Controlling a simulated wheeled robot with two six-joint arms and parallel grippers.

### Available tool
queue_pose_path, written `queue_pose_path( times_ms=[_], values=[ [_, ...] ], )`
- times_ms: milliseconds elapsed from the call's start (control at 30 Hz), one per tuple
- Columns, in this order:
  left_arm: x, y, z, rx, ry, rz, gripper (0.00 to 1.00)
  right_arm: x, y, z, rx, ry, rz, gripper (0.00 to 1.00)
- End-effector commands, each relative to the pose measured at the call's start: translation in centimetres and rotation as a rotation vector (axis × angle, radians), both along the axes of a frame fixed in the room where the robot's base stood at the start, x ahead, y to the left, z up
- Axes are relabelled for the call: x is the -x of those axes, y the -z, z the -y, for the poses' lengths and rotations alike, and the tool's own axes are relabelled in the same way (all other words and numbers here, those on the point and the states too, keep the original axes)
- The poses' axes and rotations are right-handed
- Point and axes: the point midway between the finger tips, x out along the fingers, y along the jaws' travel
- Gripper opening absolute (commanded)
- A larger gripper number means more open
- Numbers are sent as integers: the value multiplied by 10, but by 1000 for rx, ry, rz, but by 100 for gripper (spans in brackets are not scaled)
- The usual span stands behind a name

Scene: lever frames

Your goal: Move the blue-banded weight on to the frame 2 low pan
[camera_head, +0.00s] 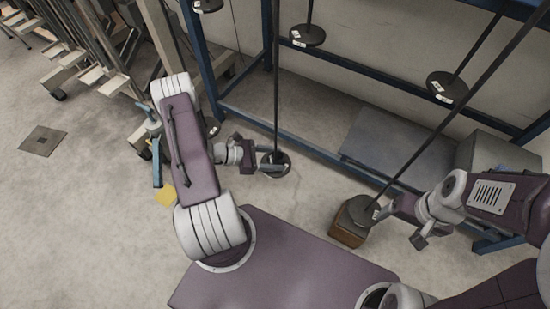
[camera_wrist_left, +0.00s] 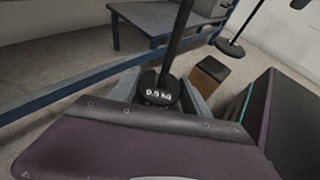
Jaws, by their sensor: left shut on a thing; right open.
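My left gripper (camera_head: 268,161) is shut on a dark round disc (camera_head: 275,165) at the foot of a long hanging rod. My right gripper (camera_head: 392,207) is open beside another dark hanging disc (camera_head: 364,211), at the right. That disc hangs over or against a brown block (camera_head: 346,230); I cannot tell if they touch. Higher dark discs hang at the top (camera_head: 307,36) and right (camera_head: 447,88). I cannot read which frame is which.
Blue frame beams (camera_head: 330,156) run along the back near the floor. A grey flat panel (camera_head: 385,140) lies behind the right disc. A blue post (camera_head: 157,165) and a yellow patch (camera_head: 165,196) are left of my left arm. Open floor lies at the left.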

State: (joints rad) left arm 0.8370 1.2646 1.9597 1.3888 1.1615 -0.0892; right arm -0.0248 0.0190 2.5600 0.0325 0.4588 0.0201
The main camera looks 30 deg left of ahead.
Motion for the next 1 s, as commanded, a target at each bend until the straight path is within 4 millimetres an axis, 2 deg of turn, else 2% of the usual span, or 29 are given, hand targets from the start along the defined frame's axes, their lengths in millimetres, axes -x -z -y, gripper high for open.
queue_pose_path(
  times_ms=[467, 500, 567, 1000],
  values=[
    [0, 3, 0, 2, 0, 1, 1, 0, 2, 0, 0, 0, 0, 82],
    [0, 3, 0, 2, 0, 1, 63, 0, 2, 0, 0, 0, 0, 82],
    [0, 3, 0, 1, 0, 1, 80, 0, 2, 0, 0, 0, 0, 82],
    [0, 4, 0, -1, 0, -1, 80, 0, 2, 0, 0, 0, 0, 82]
  ],
)
